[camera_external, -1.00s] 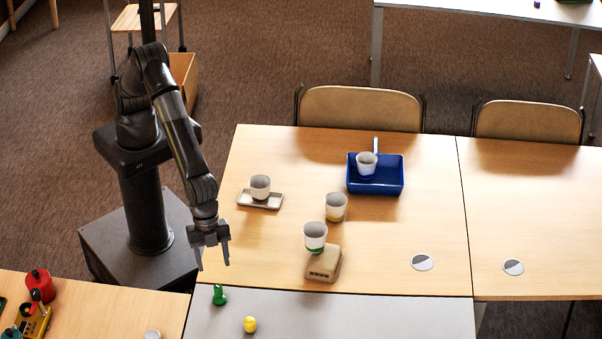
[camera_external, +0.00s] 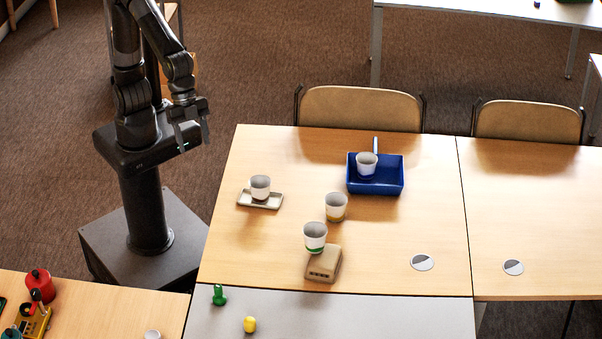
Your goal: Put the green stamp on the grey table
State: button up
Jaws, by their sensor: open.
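The green stamp (camera_external: 219,296) stands on the grey table (camera_external: 350,316), near that table's back left corner. A yellow stamp-like piece (camera_external: 249,324) stands on the same table, to the right and nearer the camera. My gripper (camera_external: 193,142) is open and empty. It hangs in the air above my base, left of the wooden table and well away from the green stamp. Nothing hides the green stamp.
The wooden table (camera_external: 280,265) bears several cups, a blue tray (camera_external: 393,187), a small saucer tray (camera_external: 246,199) and a tan block (camera_external: 324,265). A table at the lower left (camera_external: 110,300) holds a red pot-like object (camera_external: 39,282). The grey table's right side is clear.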

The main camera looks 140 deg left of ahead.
jog(key=s+a+n, duration=0.1)
jog(key=s+a, duration=0.1)
jog(key=s, duration=1)
jog(key=s+a+r+n+t+y, duration=0.1)
jog(key=s+a, duration=0.2)
jog(key=s, duration=1)
jog(key=shift+s+a, duration=0.15)
jog(key=shift+a, duration=0.15)
jog(key=shift+r, duration=0.1)
